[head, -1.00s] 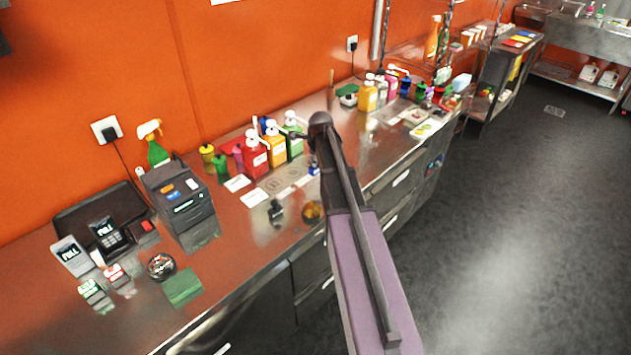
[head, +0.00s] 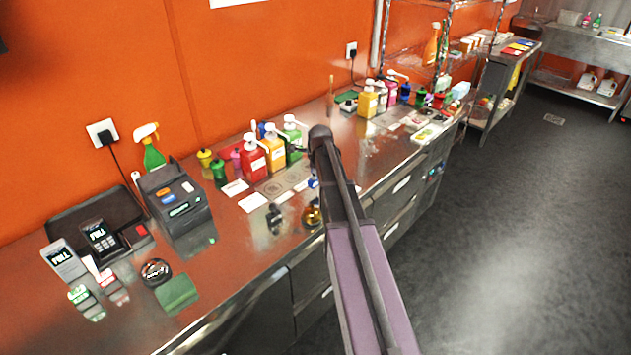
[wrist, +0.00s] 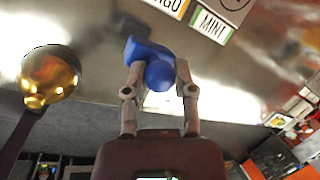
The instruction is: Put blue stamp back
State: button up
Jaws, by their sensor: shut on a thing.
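The blue stamp (wrist: 150,62) is between the two fingers of my gripper (wrist: 157,80) in the wrist view. Its rounded knob lies towards my palm, and its wider end points to the upper left. My gripper is shut on it, over the steel counter. In the head view a small part of the blue stamp (head: 313,183) shows just left of my arm, while my arm hides the fingers. Whether the stamp touches the counter cannot be told.
MANGO (wrist: 172,6) and MINT (wrist: 211,26) labels lie ahead. A gold ladle (wrist: 50,72) is left of my gripper. The card printer (head: 176,203) is farther left.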

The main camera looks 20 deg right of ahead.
jog(key=shift+f+b, duration=1.65)
jog(key=shift+f, duration=0.1)
jog(key=shift+f, duration=0.15)
jog(key=o, duration=0.9)
jog(key=p+v, duration=1.1)
jog(key=v, duration=0.1)
jog(key=shift+r, duration=0.2)
